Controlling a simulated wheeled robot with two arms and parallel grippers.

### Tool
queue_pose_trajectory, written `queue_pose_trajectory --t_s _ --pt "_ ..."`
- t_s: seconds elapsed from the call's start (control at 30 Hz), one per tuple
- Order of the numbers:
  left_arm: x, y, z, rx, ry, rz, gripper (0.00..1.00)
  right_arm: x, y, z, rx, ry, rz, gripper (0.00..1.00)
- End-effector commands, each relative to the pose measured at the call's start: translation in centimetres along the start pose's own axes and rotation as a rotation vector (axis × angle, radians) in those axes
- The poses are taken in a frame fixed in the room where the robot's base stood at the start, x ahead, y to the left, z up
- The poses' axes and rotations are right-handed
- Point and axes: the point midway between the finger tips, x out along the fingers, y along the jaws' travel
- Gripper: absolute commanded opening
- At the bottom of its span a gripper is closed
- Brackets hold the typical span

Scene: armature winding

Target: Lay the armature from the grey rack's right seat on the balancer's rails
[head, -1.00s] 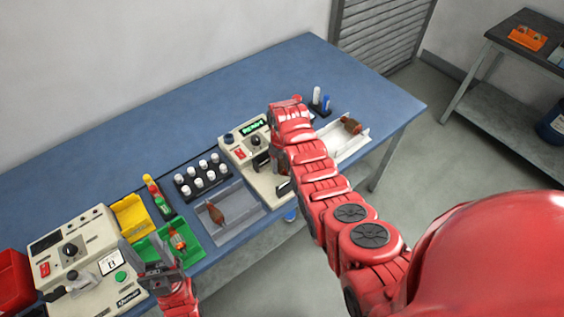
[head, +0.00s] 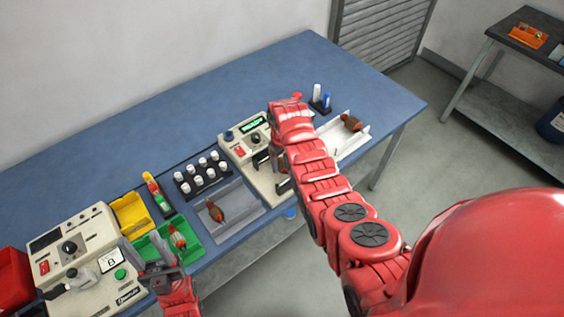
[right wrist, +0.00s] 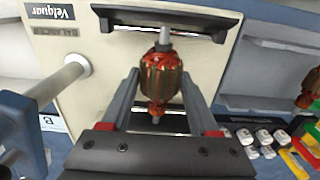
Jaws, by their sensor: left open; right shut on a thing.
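In the right wrist view my right gripper (right wrist: 159,82) is shut on an armature (right wrist: 162,76) with a copper-red body and a grey shaft. It holds it over the cream balancer (right wrist: 70,65), the upper shaft end at a black rail (right wrist: 165,20). I cannot tell whether the shaft touches the rails. My left gripper (head: 150,255) is open and empty near the green tray.
The green tray (head: 160,240) holds an armature (head: 178,237). A white tray (head: 335,150) with another (head: 352,122) lies right of the balancer. A black holder with several white-capped bottles (head: 203,173) stands behind the grey rack. The blue table (head: 270,85) is clear at the back.

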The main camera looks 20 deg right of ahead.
Motion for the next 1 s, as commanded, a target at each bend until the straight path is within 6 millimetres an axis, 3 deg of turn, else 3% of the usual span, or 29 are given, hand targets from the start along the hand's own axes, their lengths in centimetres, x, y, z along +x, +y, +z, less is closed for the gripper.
queue_pose_trajectory --t_s 0.87,0.9,1.0 --pt "-0.67 0.03 0.12 0.0 0.0 0.0 0.5 0.65 0.02 -0.05 0.0 0.001 0.001 0.0" --pt "-0.67 0.03 0.12 0.0 0.0 0.0 0.5 0.65 0.02 -0.05 0.0 0.001 0.001 0.69" --pt "-0.67 0.03 0.12 0.0 0.0 0.0 0.5 0.67 0.01 -0.03 0.0 0.001 0.0 0.87"
